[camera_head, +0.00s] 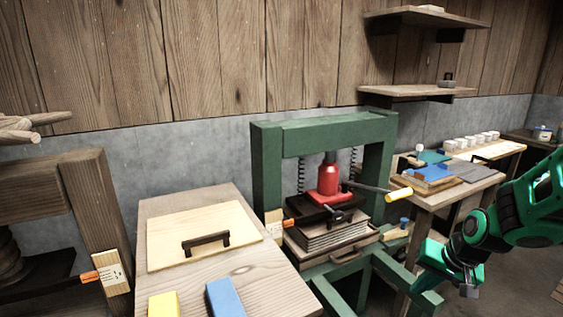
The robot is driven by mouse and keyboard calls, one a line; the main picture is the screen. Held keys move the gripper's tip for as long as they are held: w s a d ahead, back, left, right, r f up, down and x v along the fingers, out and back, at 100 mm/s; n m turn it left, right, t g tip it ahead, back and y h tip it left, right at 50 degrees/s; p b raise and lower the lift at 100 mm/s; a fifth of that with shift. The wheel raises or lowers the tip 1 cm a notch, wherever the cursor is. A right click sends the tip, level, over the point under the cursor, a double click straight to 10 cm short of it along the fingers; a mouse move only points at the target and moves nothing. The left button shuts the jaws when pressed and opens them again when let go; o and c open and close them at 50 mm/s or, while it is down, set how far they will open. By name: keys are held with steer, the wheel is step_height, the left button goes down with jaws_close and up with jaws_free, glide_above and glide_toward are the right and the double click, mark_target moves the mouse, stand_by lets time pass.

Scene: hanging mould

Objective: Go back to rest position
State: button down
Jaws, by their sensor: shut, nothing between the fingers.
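My gripper (468,290) hangs low at the right edge area, at the end of my green and black arm. It is shut and empty, apart from everything around it, and to the right of the green press frame (262,165). The press holds a red jack (327,181) above a dark plate with a black handle, over a stack of pale layers (330,236). A lever with a yellow end (399,194) sticks out to the right of the jack.
A wooden table (285,292) at front left bears a pale board with a dark handle (205,238), a yellow block (163,305) and a blue block (224,298). A side bench (478,190) with tools stands behind my arm. Shelves (420,92) hang on the wall.

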steer(key=s+d+r+g, duration=0.1)
steer(key=s+d+r, duration=0.1)
steer(key=s, duration=0.5)
steer(key=s+d+r+g, duration=0.2)
steer(key=s+r, duration=0.2)
steer(key=s, duration=0.4)
steer(key=s+d+r+m+g+h, duration=0.1)
steer(key=s+d+r, duration=0.1)
steer(key=s, duration=0.6)
steer(key=shift+s+d+r, duration=0.15)
steer(key=shift+s+r, duration=0.1)
steer(key=shift+r, duration=0.35)
steer(key=shift+w+f+g, duration=0.25)
steer(key=shift+w+g, duration=0.05)
steer(key=shift+w, duration=0.35)
